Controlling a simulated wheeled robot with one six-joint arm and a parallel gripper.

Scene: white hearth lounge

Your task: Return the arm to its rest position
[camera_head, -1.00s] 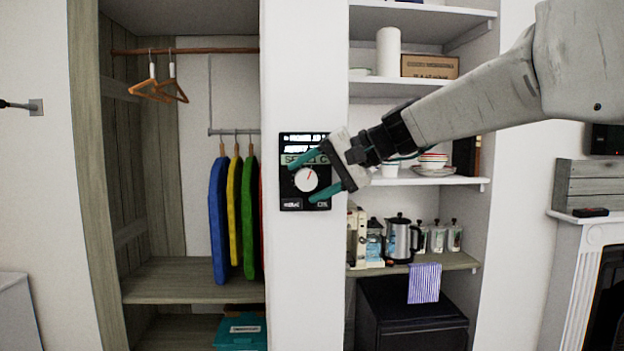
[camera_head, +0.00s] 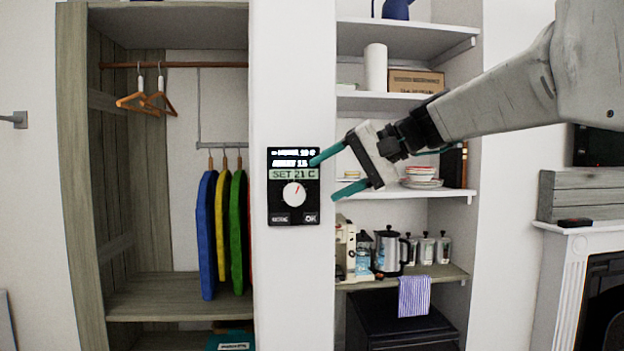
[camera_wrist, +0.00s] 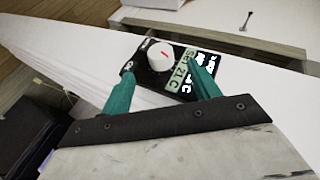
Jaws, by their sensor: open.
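My gripper (camera_head: 332,172) is open and empty, its two green fingers spread apart. In the head view it is to the right of the black thermostat (camera_head: 283,217) on the white wall pillar, with the upper fingertip near the panel's right edge. The thermostat has a white dial (camera_head: 294,194) with a red mark and a display reading "SET 21 C". In the wrist view the thermostat (camera_wrist: 155,81) and its dial (camera_wrist: 160,56) show beyond and between the open fingers (camera_wrist: 163,88). I cannot tell whether a fingertip touches the panel.
Shelves right of the pillar hold a paper roll (camera_head: 375,68), a cardboard box (camera_head: 416,81), stacked dishes (camera_head: 421,174) and a kettle (camera_head: 390,252). A striped cloth (camera_head: 414,296) hangs below. An open wardrobe (camera_head: 150,298) with hangers and coloured garments is left. A white fireplace (camera_head: 570,262) stands right.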

